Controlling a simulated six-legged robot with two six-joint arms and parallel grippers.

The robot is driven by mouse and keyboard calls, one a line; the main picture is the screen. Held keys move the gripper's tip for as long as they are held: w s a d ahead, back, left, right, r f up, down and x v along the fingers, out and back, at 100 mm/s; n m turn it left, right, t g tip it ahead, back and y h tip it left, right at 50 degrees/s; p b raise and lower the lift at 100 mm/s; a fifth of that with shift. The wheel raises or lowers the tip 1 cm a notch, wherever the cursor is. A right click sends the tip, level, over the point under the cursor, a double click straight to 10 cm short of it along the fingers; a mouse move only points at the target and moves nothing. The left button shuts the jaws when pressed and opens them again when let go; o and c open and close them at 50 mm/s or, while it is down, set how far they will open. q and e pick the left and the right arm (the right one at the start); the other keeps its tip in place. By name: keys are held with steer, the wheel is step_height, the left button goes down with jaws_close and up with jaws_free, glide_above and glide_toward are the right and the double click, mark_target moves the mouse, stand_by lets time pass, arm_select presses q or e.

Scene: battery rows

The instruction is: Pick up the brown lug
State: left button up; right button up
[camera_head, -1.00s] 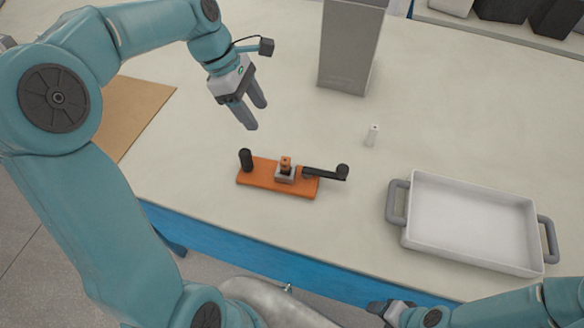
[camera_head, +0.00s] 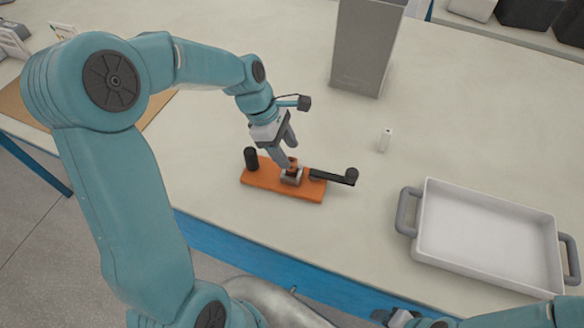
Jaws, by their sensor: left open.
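The brown lug (camera_head: 294,167) stands upright in a small grey block on the orange base (camera_head: 262,184). The base also carries a black post (camera_head: 251,158) at its left and a black crank arm (camera_head: 331,177) reaching out to the right. My left gripper (camera_head: 289,156) is open, pointing down, with its fingertips right at the lug and partly covering it. I cannot tell whether the fingers touch the lug. Only part of my right arm shows at the bottom right edge; its fingers cannot be made out clearly.
A white tray with grey handles (camera_head: 422,219) sits at the right. A small white cylinder (camera_head: 385,140) stands behind the base. A tall grey bin (camera_head: 364,50) stands at the back. A brown mat (camera_head: 158,108) lies at the left. The table between base and tray is clear.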

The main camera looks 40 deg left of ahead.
mark_target(291, 161)
arm_select(q)
steer(key=x, duration=0.4)
steer(key=shift+s+f, duration=0.1)
steer(key=shift+f, duration=0.1)
steer(key=shift+d+f, duration=0.1)
steer(key=shift+f, duration=0.05)
jaws_close()
step_height(291, 161, up, 20)
steer(key=p, duration=0.1)
steer(key=shift+p, duration=0.3)
